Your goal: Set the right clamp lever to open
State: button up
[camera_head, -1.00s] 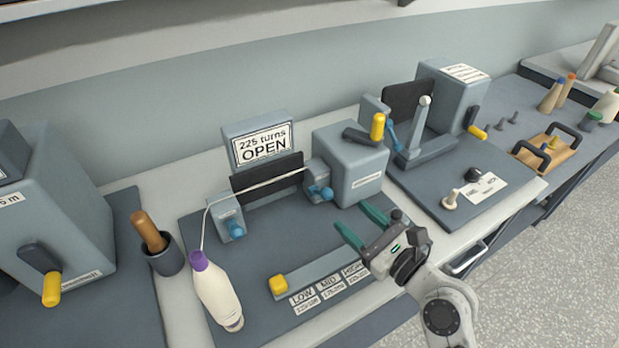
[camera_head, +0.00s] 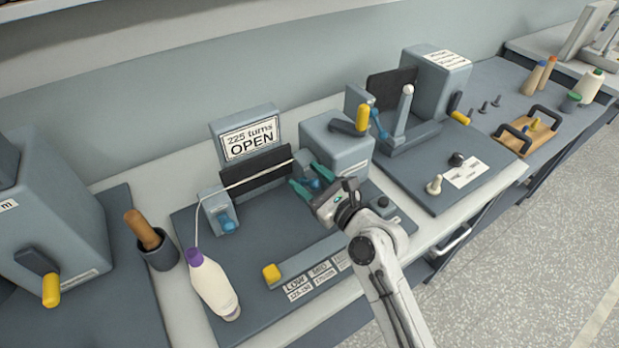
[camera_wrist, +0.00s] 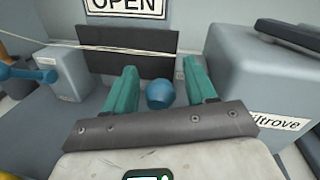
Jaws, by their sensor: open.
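The right clamp lever (camera_head: 315,183) is a blue lever with a round knob on the right clamp block of the middle winder. In the wrist view its blue knob (camera_wrist: 160,94) shows between my gripper's green fingers, with a small gap visible on either side. My gripper (camera_head: 302,174) is open and its fingers straddle the knob; I cannot tell whether either touches it. The lever's arm is mostly hidden behind the knob. The left clamp lever (camera_head: 227,225) is also blue and sits on the left clamp block. A display (camera_head: 250,140) reads "225 turns OPEN".
A pale thread (camera_head: 245,181) runs from the purple-capped bottle (camera_head: 213,285) across both clamps. The winder housing (camera_head: 338,150) with its yellow-handled crank (camera_head: 362,117) stands close to the right of my gripper. A yellow slider knob (camera_head: 271,274) is on the front rail.

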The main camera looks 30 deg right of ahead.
jog(key=shift+c, duration=0.3)
grip_shut()
dwell(0.3)
